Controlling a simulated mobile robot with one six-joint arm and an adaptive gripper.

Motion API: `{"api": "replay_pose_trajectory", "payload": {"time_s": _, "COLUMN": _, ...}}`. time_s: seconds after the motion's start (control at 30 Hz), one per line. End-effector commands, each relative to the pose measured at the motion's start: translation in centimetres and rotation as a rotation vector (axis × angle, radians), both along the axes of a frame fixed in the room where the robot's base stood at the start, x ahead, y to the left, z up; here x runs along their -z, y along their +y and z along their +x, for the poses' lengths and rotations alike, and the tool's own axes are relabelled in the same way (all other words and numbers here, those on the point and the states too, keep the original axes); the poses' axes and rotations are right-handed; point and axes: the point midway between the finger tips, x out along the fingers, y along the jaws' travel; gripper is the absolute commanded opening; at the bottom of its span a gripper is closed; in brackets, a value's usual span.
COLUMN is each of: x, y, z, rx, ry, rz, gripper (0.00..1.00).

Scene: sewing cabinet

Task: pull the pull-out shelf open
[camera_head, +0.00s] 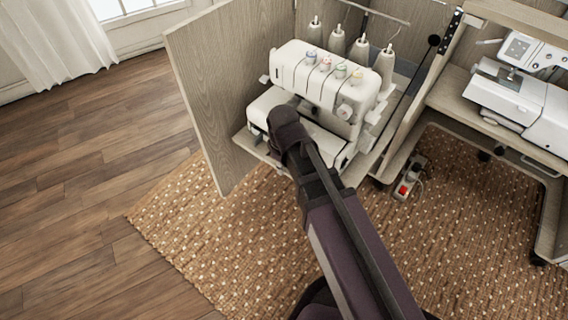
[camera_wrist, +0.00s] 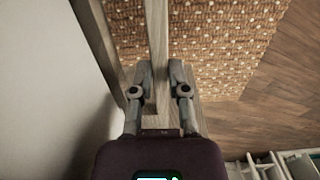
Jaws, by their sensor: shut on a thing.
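The pull-out shelf (camera_head: 248,146) is a pale wooden board in the left bay of the cabinet. It carries a white overlock machine (camera_head: 325,80) with several thread cones. My arm reaches across the front of the machine, and its wrist hides part of the shelf's front edge and my gripper in the head view. In the wrist view my gripper (camera_wrist: 158,72) is shut on a narrow wooden strip (camera_wrist: 157,28), which looks like the shelf's front edge. The strip runs up between both fingers. How far out the shelf stands is hard to tell.
A wooden cabinet door (camera_head: 205,105) stands open at the left. A sewing machine (camera_head: 520,95) sits on the table at the right. A power strip (camera_head: 408,180) lies on the woven rug (camera_head: 215,235). The wooden floor (camera_head: 75,180) at the left is clear.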

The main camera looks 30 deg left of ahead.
Motion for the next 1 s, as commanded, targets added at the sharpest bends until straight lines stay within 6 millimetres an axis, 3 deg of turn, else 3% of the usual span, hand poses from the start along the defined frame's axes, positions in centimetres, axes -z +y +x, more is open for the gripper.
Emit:
{"api": "replay_pose_trajectory", "payload": {"time_s": 0.1, "x": 0.04, "y": -0.1, "z": -0.07, "rx": 0.0, "ry": 0.001, "rz": -0.003, "gripper": 0.0}}
{"api": "replay_pose_trajectory", "payload": {"time_s": 0.13, "x": 0.04, "y": -0.09, "z": -0.07, "rx": 0.0, "ry": 0.001, "rz": -0.003, "gripper": 0.27}}
{"api": "replay_pose_trajectory", "payload": {"time_s": 0.23, "x": 0.04, "y": -0.07, "z": -0.07, "rx": 0.0, "ry": 0.001, "rz": -0.002, "gripper": 0.56}}
{"api": "replay_pose_trajectory", "payload": {"time_s": 1.0, "x": -0.58, "y": 0.06, "z": -0.08, "rx": -0.002, "ry": 0.001, "rz": 0.0, "gripper": 0.56}}
